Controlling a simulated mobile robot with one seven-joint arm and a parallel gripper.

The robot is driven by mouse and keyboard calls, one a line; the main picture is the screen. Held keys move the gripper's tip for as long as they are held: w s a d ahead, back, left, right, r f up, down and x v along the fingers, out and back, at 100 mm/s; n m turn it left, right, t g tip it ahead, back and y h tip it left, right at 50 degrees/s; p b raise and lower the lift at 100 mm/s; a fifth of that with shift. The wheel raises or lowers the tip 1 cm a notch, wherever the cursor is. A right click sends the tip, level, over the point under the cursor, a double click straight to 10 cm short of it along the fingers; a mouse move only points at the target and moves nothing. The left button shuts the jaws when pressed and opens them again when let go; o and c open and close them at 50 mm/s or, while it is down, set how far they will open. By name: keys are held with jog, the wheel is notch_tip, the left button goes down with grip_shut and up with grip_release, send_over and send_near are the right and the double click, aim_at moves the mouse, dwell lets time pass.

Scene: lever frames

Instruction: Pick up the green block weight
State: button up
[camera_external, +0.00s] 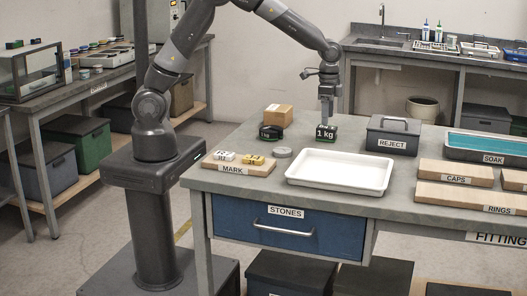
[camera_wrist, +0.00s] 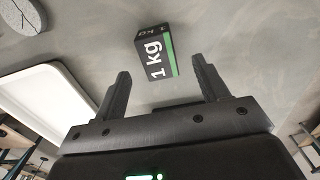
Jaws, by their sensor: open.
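The block weight (camera_external: 325,133) is black with a green band and a white "1 kg" label. It stands on the grey worktable behind the white tray. The wrist view shows the weight (camera_wrist: 152,56) too, lying a little beyond the fingertips and roughly between their lines. My gripper (camera_external: 326,116) points down just above the weight in the external view. In the wrist view my gripper (camera_wrist: 162,76) has its two fingers spread with nothing between them. Whether a fingertip touches the weight cannot be told.
A white tray (camera_external: 340,171) lies in front of the weight. A grey round disc (camera_external: 281,153) lies near the MARK board (camera_external: 238,168).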

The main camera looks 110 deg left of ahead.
aim_at(327, 127)
jog(key=shift+d+f, duration=0.1)
jog(key=shift+f, duration=2.7)
jog(key=shift+c, duration=0.4)
grip_shut()
jog(key=shift+r, duration=0.1)
